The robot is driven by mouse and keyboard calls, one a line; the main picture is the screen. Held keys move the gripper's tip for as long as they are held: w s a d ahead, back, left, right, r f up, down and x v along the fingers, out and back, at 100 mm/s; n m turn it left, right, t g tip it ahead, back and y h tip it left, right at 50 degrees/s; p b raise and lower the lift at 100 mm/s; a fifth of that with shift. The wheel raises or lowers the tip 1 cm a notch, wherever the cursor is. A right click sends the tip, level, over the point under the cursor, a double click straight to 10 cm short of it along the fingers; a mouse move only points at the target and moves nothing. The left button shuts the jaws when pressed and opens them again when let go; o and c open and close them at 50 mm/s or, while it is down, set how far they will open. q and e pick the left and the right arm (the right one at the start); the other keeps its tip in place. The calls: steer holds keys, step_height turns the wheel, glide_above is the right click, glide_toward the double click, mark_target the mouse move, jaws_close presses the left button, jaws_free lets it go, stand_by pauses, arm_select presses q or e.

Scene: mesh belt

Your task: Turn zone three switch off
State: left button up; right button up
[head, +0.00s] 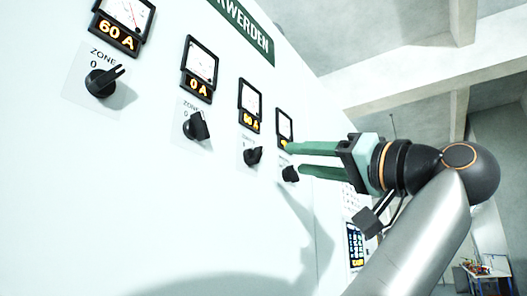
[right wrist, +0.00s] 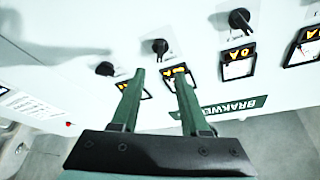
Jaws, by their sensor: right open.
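The zone three switch (head: 253,156) is a black rotary knob, third from the left on the white panel (head: 150,190); its display above reads what looks like 60 A. Its pointer seems turned up and to the right. My right gripper (head: 293,158) is open and empty, with green fingers pointing at the panel, right of this knob and close to the fourth knob (head: 290,174) in the head view. In the right wrist view, upside down, the zone three knob (right wrist: 160,46) shows just beyond the gap between the fingertips (right wrist: 159,74), apparently untouched. My left gripper is not in view.
The first knob (head: 102,82) has a 60 A display; the second knob (head: 196,127) has a 0 A display. Meters sit above the knobs. A green sign (head: 240,30) is at the top. A small lit panel (head: 355,245) is below the gripper. The lower panel face is clear.

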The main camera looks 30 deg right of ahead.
mark_target(260, 156)
steer(key=p+x, duration=0.3)
steer(key=x, duration=0.6)
steer(key=shift+w+a+r+p, duration=0.1)
steer(key=shift+w+r+p, duration=0.05)
steer(key=shift+w+p, duration=0.2)
steer(key=shift+c, duration=0.2)
jaws_close()
